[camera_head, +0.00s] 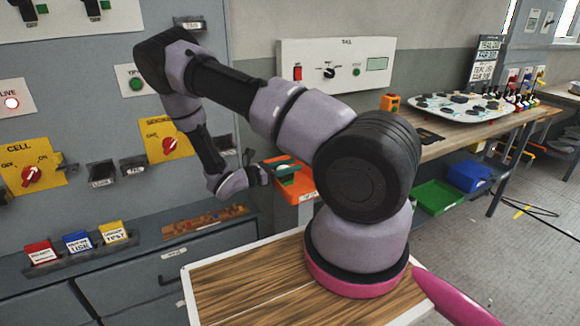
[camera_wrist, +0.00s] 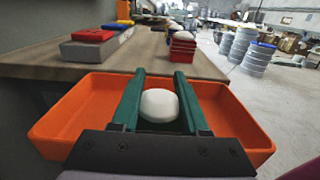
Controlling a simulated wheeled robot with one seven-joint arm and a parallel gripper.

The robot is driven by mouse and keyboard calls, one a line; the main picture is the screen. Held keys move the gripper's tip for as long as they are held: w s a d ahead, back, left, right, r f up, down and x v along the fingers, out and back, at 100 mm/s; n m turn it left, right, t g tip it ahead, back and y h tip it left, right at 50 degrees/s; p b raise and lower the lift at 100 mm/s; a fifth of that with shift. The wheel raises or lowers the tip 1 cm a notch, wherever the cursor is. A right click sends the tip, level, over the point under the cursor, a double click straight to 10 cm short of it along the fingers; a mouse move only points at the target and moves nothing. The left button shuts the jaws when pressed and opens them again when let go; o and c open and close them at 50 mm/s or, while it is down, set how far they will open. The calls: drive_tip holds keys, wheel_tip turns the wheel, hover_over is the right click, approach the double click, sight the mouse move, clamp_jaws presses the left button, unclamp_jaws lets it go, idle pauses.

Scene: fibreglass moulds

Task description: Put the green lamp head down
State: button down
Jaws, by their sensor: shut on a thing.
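My gripper (camera_head: 285,172) is above the orange bin (camera_head: 302,190), at the near end of the workbench. In the wrist view its two green fingers (camera_wrist: 160,103) are shut on a white rounded piece (camera_wrist: 159,106), which sits between them. I see no green on this piece, so I cannot tell that it is the green lamp head. The orange bin (camera_wrist: 62,118) spreads out on both sides beneath the fingers. Its floor under the gripper is mostly hidden, and I cannot tell how high the piece is above it.
The workbench (camera_wrist: 150,63) is just beyond the bin. A stack of red pieces with a white top (camera_wrist: 182,45) and a grey box (camera_wrist: 97,46) with red and blue parts stand there. A white tray (camera_head: 462,108) lies farther along. Green (camera_head: 438,196) and blue (camera_head: 469,177) bins are below.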

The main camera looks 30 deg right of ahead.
drive_tip(key=shift+f, duration=0.1)
drive_tip(key=shift+c, duration=2.1)
unclamp_jaws()
